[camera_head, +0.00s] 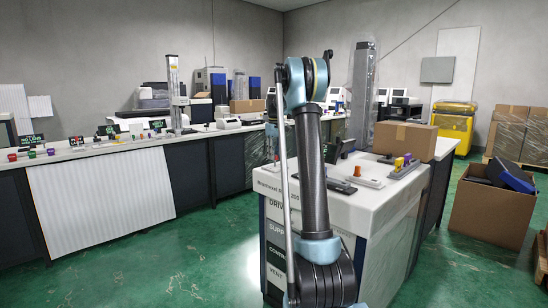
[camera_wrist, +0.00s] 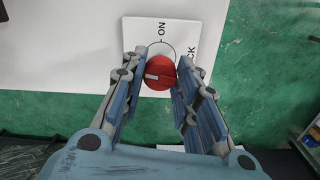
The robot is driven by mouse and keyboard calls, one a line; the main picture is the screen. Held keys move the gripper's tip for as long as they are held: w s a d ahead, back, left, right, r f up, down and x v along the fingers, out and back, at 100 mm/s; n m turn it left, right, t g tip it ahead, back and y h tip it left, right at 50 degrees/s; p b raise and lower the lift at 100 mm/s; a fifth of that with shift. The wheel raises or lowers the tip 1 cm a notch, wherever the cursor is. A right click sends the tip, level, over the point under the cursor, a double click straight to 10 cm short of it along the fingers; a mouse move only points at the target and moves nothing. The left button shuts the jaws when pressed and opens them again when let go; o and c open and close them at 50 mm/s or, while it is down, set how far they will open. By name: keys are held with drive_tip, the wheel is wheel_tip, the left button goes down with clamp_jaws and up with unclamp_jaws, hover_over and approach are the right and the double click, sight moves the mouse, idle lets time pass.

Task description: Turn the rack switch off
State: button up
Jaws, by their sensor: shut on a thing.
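The rack switch is a round red knob (camera_wrist: 160,73) in the wrist view, with a pale mark on its left part. It sits on a white label plate (camera_wrist: 185,32) printed with "ON" and, partly covered, letters ending in "CK". My gripper (camera_wrist: 162,78) has one finger on each side of the knob and is shut on it. In the head view my arm rises in front of the white counter (camera_head: 395,200), and my gripper is hidden there. I cannot tell which red knob in the head view is this switch.
In the head view, a cardboard box (camera_head: 405,139) and small coloured switches (camera_head: 402,164) stand on the counter. A long bench (camera_head: 100,146) with equipment runs along the left. An open carton (camera_head: 492,213) is on the right. Green floor is clear between them.

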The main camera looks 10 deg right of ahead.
drive_tip(key=shift+n, duration=0.9)
drive_tip(key=o, duration=1.1)
drive_tip(key=shift+c, duration=0.2)
drive_tip(key=shift+r, duration=0.1)
wheel_tip(320, 180, up, 12)
